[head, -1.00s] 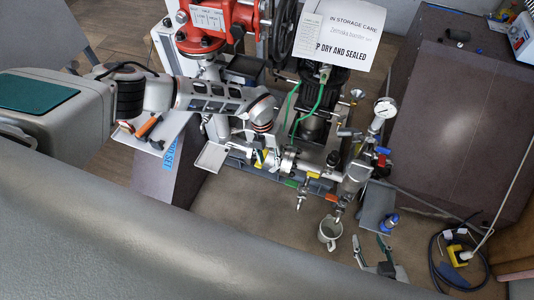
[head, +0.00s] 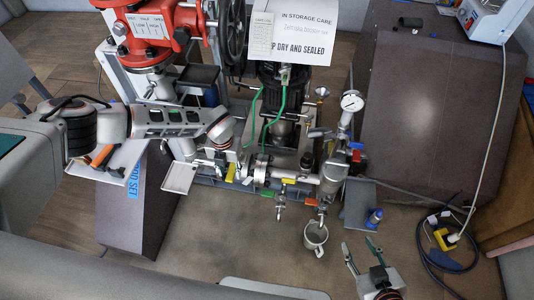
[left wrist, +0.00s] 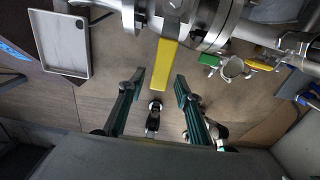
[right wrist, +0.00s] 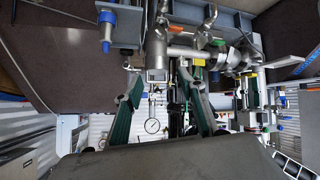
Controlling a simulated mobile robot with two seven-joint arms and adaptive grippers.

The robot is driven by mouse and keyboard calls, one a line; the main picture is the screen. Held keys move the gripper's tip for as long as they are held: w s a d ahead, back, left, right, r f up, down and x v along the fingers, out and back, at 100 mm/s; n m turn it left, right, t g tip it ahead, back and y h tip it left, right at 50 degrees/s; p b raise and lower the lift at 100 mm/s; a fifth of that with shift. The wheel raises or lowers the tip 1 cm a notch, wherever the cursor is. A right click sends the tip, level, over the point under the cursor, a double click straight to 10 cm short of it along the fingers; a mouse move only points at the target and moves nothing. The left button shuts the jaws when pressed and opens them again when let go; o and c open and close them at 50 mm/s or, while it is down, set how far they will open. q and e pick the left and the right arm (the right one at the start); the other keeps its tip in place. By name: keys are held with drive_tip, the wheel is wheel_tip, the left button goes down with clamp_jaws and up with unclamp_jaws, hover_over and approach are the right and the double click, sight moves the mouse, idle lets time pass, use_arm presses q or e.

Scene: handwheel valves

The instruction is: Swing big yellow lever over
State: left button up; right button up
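The big yellow lever (left wrist: 166,65) hangs down beside a steel flange in the left wrist view. In the head view it shows as a short yellow piece (head: 231,172), partly hidden by my left gripper (head: 237,166). In the left wrist view my left gripper (left wrist: 158,88) is open, its fingers on either side of the lever's lower end. I see no finger touching it; I cannot tell how deep it sits between them. My right gripper (head: 358,252) is open and empty at the lower right, beside the mug; its spread fingers (right wrist: 160,88) show in the right wrist view.
A smaller yellow handle (head: 289,181) and a green handle (head: 267,194) sit along the pipe. A grey mug (head: 315,236) stands below the pipe outlet. A pressure gauge (head: 352,101) rises at the right. A grey tray (head: 180,177) lies left of the flange. Floor at lower left is clear.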

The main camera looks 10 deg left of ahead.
use_arm(q)
drive_tip(key=shift+s+f+b, duration=0.2)
drive_tip(key=shift+f+b, duration=0.1)
drive_tip(key=shift+f, duration=0.85)
drive_tip(key=shift+w+r, duration=0.2)
drive_tip(key=shift+r, duration=0.2)
drive_tip(key=shift+f, duration=0.1)
use_arm(e)
drive_tip(key=shift+w, duration=0.1)
use_arm(q)
drive_tip(key=c, duration=0.9)
use_arm(e)
drive_tip(key=shift+f, duration=0.1)
use_arm(q)
drive_tip(key=shift+o, duration=0.2)
